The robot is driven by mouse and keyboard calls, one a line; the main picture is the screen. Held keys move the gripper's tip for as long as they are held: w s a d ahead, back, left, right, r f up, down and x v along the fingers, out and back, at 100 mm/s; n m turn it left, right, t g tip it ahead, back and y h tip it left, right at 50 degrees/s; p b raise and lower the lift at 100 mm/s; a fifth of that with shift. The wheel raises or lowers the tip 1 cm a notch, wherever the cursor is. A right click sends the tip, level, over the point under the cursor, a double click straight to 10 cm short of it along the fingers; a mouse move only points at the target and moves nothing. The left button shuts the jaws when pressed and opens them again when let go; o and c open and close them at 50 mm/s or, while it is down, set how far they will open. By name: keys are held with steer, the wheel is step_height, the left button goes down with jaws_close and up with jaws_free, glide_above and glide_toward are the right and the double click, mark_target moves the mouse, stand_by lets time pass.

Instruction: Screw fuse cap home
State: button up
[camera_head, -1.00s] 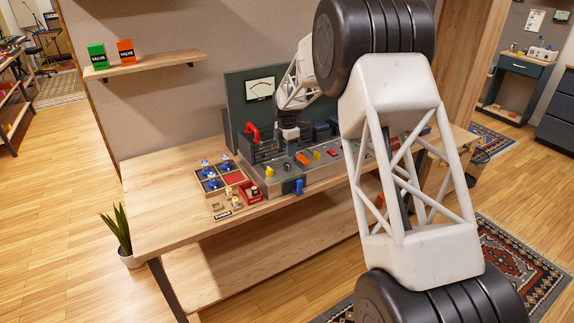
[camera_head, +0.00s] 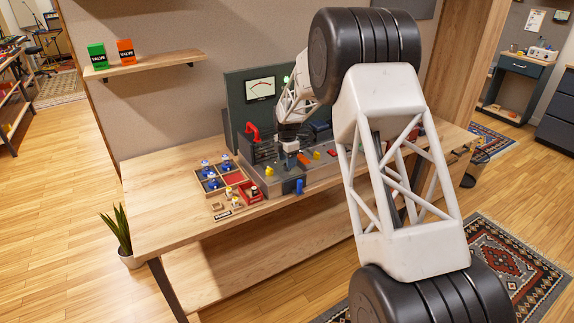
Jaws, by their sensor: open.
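The amplifier unit (camera_head: 262,186) stands on the wooden workbench, with a dark back panel and meter behind it. Its sloping grey top carries a yellow part (camera_head: 269,171), an orange part (camera_head: 303,159) and a blue lever (camera_head: 299,186) at the front. I cannot tell which small part is the fuse cap, or whether my gripper hides it. My gripper (camera_head: 290,164) points down over the top, just left of the orange part. It is open; its fingertips are small here, and I cannot tell whether they touch anything.
A tray (camera_head: 196,184) with several blue-topped parts and a red compartment sits left of the unit. A small red holder (camera_head: 249,191) and a lettered label (camera_head: 222,216) lie in front. A red handle (camera_head: 252,132) rises at the unit's back left. The bench's left end is clear.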

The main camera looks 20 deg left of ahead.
steer(key=shift+f, duration=1.25)
steer(key=c, duration=0.9)
steer(key=shift+c, duration=0.2)
